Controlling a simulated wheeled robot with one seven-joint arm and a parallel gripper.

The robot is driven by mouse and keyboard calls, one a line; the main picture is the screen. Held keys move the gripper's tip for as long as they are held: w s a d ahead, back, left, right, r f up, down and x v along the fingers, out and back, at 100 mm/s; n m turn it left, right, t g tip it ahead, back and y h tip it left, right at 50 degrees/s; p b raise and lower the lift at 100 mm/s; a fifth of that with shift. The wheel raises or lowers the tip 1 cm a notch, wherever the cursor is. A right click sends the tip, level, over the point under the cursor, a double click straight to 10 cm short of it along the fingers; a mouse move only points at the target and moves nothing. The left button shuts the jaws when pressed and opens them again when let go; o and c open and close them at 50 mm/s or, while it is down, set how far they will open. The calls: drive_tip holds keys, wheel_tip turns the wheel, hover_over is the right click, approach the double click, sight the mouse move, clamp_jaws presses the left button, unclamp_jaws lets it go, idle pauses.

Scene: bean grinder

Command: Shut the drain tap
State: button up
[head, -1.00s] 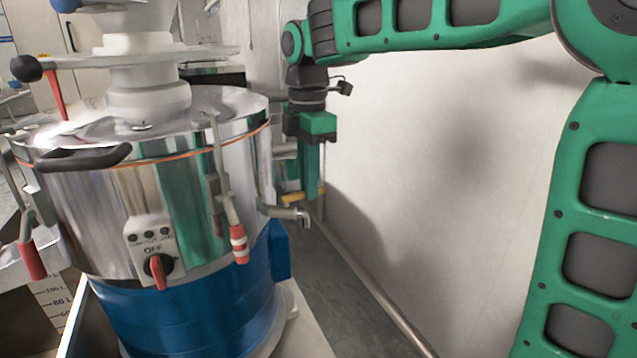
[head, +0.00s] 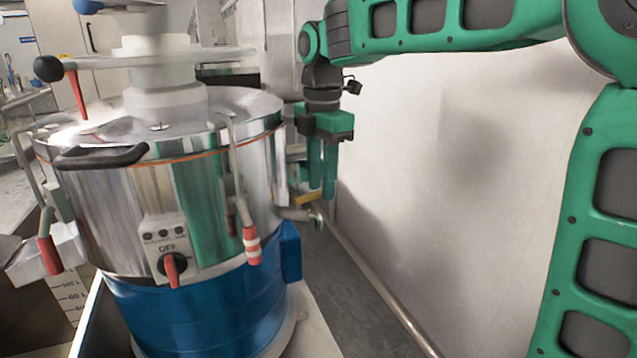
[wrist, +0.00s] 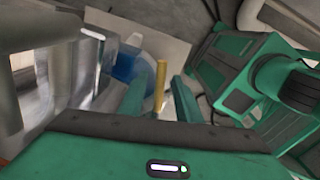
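The steel grinder drum (head: 110,210) stands on a blue base at the left of the head view. Its drain tap (head: 296,213) is a short metal spout low on the drum's right side, with a yellow lever (head: 306,199) above it. My gripper (head: 322,194) points down at the lever, its two fingers apart. In the wrist view the yellow lever (wrist: 160,86) stands between the fingers of my gripper (wrist: 157,98), with a gap visible on each side. Whether a finger touches the lever cannot be told. The spout is partly hidden in the wrist view.
A pale wall (head: 440,190) rises close to the right of my gripper, with a pipe (head: 375,285) along its foot. A red-and-white clamp handle (head: 251,245) hangs on the drum left of the tap. A control knob (head: 172,266) marked OFF is on the front.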

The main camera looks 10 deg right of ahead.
drive_tip(key=shift+s+a, duration=0.1)
drive_tip(key=shift+r, duration=0.1)
drive_tip(key=shift+r, duration=0.3)
wheel_tip(320, 180, up, 10)
idle(0.3)
